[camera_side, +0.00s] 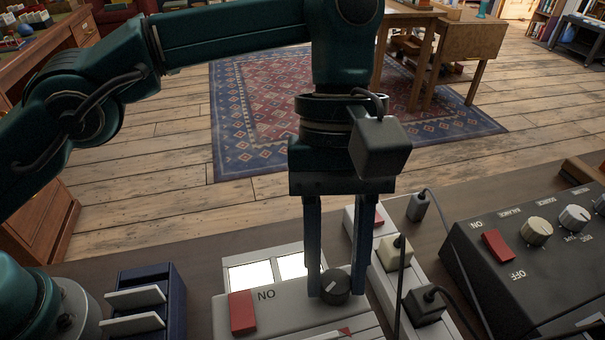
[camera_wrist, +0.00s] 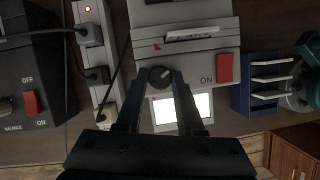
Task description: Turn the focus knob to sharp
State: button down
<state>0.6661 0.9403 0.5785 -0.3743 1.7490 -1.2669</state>
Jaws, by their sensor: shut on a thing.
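The focus knob (camera_side: 335,287) is a dark round knob with a pale pointer line, on top of a light grey device (camera_side: 285,309). It also shows in the wrist view (camera_wrist: 160,77). My gripper (camera_side: 336,293) points down with its two fingers on either side of the knob, shut on it. The fingertips partly cover the knob's sides. The device has a red switch (camera_side: 242,313) marked ON, and bright white lit panels (camera_side: 250,276) at its far side. The lit panel shows plain white between my fingers in the wrist view (camera_wrist: 182,110). I see no clear focus marking.
A power strip (camera_side: 383,287) with plugs and cables stands close to the right of my gripper. A black control box (camera_side: 530,262) with knobs sits further right. A dark blue slotted rack (camera_side: 148,300) stands left of the device. A rug (camera_side: 260,110) lies beyond.

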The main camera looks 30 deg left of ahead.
jog(key=c, duration=0.5)
grip_release()
jog(key=shift+r+n, duration=0.1)
jog(key=shift+n, duration=0.3)
